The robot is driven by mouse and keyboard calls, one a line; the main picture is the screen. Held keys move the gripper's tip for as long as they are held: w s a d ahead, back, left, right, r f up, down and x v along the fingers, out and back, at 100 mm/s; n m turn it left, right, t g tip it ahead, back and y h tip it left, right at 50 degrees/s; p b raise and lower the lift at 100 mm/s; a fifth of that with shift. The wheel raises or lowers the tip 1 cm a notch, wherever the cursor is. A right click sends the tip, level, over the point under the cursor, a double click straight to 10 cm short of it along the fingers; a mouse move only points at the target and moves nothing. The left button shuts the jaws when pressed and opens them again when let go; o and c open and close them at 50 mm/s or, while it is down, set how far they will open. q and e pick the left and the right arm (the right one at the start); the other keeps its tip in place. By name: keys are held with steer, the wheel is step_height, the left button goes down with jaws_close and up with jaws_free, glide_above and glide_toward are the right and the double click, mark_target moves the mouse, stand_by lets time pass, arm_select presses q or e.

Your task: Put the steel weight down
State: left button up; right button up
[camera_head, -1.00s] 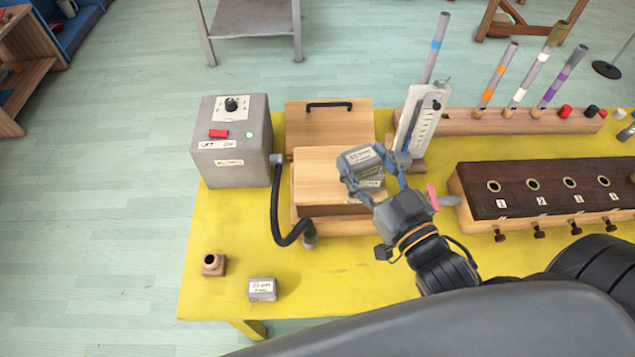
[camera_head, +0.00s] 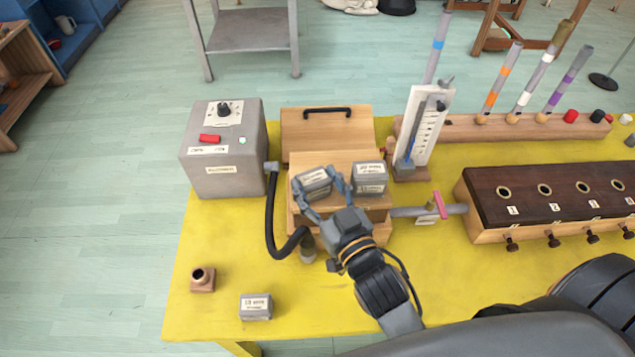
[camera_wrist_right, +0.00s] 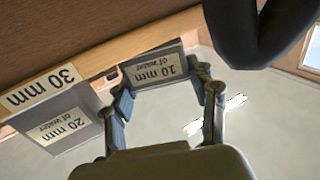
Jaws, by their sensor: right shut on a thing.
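My right gripper (camera_head: 323,185) is shut on a grey steel weight (camera_head: 312,180), over the left part of the wooden box's light top (camera_head: 335,160). In the right wrist view the held weight (camera_wrist_right: 153,70) has a label that reads 10 mm of water. I cannot tell whether its underside touches the wood. A second grey weight (camera_head: 370,178) stands on the right part of the top, apart from the held one; a 20 mm label (camera_wrist_right: 60,127) and a 30 mm label (camera_wrist_right: 40,88) show there in the wrist view. My left gripper is not in view.
Another grey weight (camera_head: 256,306) and a small brown socket (camera_head: 202,279) sit at the yellow table's (camera_head: 215,245) front left. A grey motor box (camera_head: 222,150) with a black hose (camera_head: 271,215) stands left. A gauge (camera_head: 425,125) and a dark-topped block (camera_head: 550,190) with holes stand right.

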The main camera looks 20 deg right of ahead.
steer(key=shift+f, duration=0.15)
steer(key=o, duration=1.1)
steer(key=s+b, duration=0.1)
steer(key=s, duration=0.3)
steer(key=s+d, duration=0.1)
steer(key=s, duration=0.3)
steer(key=s+b, duration=0.1)
steer(key=s, duration=0.3)
steer(key=shift+d+b, duration=0.2)
steer(key=shift+b, duration=0.15)
